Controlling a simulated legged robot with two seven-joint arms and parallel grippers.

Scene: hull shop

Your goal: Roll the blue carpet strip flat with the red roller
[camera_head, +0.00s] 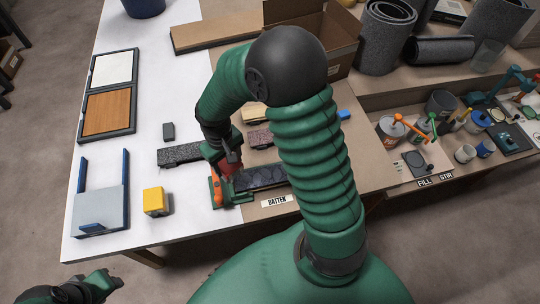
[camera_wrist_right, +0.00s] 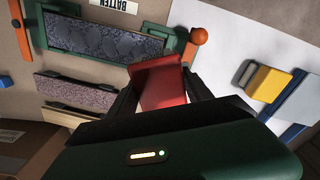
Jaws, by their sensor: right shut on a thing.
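The dark blue-grey carpet strip (camera_head: 262,177) lies on a board beside the BATTEN label, its left end at a green clamp (camera_head: 216,190) with an orange handle. In the right wrist view the strip (camera_wrist_right: 100,40) shows uneven darker patches. My right gripper (camera_wrist_right: 160,88) is shut on the red roller (camera_wrist_right: 158,82); the roller also shows in the head view (camera_head: 229,166), at the strip's left end. I cannot tell whether it touches the strip. My arm hides part of the strip's right side. My left gripper (camera_head: 103,284) is low at the left, away from the table; its jaws are unclear.
A speckled dark strip (camera_head: 180,154) lies left of the roller. A yellow block (camera_head: 155,201) and a blue-sided grey tray (camera_head: 100,207) stand at the front left. Sample panels (camera_head: 108,110) lie behind. A cardboard box (camera_head: 325,40) and carpet rolls (camera_head: 385,40) stand at the back.

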